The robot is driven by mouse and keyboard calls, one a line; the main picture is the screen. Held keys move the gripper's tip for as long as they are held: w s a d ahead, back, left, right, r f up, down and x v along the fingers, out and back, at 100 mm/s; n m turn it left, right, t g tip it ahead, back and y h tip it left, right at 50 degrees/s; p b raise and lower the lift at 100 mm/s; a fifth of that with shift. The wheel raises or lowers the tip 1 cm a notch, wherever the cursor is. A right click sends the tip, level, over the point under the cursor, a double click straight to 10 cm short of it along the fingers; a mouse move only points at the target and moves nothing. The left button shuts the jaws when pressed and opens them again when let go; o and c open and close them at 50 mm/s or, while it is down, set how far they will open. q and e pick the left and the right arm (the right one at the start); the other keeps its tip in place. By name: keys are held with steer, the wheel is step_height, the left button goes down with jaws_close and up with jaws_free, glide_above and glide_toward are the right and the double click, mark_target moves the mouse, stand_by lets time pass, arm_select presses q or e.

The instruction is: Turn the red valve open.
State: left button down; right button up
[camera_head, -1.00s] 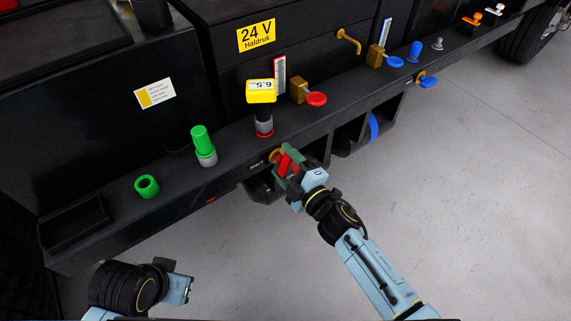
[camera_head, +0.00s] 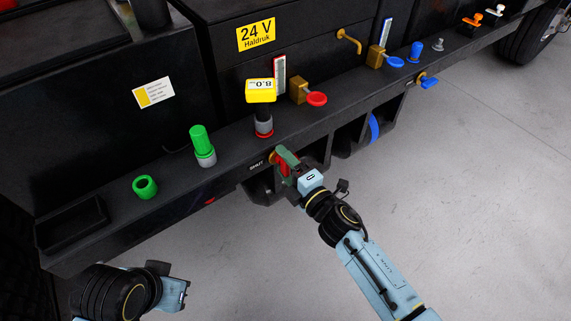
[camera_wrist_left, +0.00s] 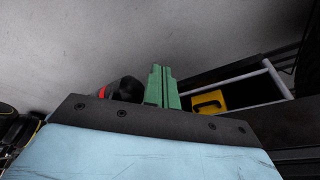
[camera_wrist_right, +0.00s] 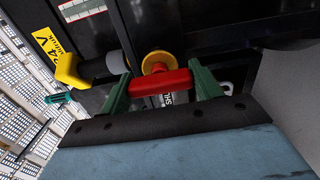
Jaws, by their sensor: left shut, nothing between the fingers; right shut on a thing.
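The red valve (camera_head: 284,166) sits on the front of the black vehicle's ledge, with a brass body behind its bar handle and a "SHUT" label (camera_head: 257,166) beside it. My right gripper (camera_head: 287,163) is shut on the red handle, partly hiding it in the head view. In the right wrist view the red handle (camera_wrist_right: 161,82) lies across between the green fingers, in front of the brass body (camera_wrist_right: 158,62). My left gripper (camera_wrist_left: 161,86) is shut and empty, its green fingers together. In the head view the left arm is low at the left, away from the valve.
Green caps (camera_head: 202,142), a red-handled brass valve (camera_head: 316,99) and blue-handled valves (camera_head: 428,82) line the ledge. Dark brackets hang beneath the ledge beside the valve. The grey floor (camera_head: 470,200) is clear.

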steer(key=o, duration=0.9)
arm_select(q)
steer(key=shift+f, duration=0.1)
arm_select(e)
steer(key=shift+o, duration=0.4)
steer(key=shift+s+d, duration=0.2)
steer(key=shift+s, duration=0.1)
arm_select(q)
step_height(320, 180, down, 7)
steer(key=w+a+p, duration=0.1)
steer(key=a+p, duration=0.1)
steer(key=shift+g+y+p, duration=0.3)
steer(key=shift+p, duration=0.1)
arm_select(e)
steer(key=v, duration=1.2)
steer(key=shift+s+d, duration=0.2)
steer(key=shift+s, duration=0.1)
arm_select(q)
steer(key=shift+w, duration=0.1)
